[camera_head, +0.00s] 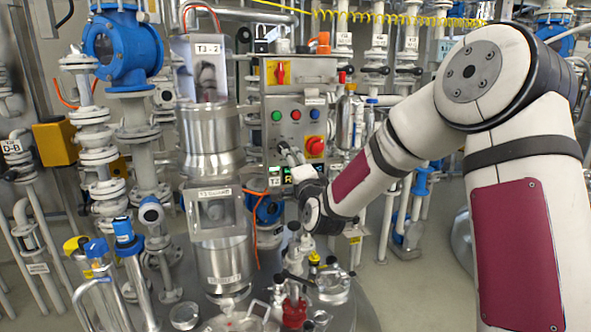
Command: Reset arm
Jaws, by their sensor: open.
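My arm, white with dark red panels, comes in from the right and bends down toward the control box (318,97). Its wrist is low in front of the box. My gripper (287,150) is small in the picture and points up and left at the box's lower front, below the button row. It looks open, and I see nothing held in it. I cannot tell whether its fingertips touch the box. The box carries a red-on-yellow rotary switch (280,72), a green button (276,116), a red button (295,115) and a red emergency stop (315,146). A lit display is partly hidden by my wrist.
A steel column vessel (212,130) stands just left of the box. Below my wrist, valves and fittings crowd a round steel vessel top (358,312). Blue valves (118,45) and white pipes fill the left. Open floor (410,285) shows at the lower right.

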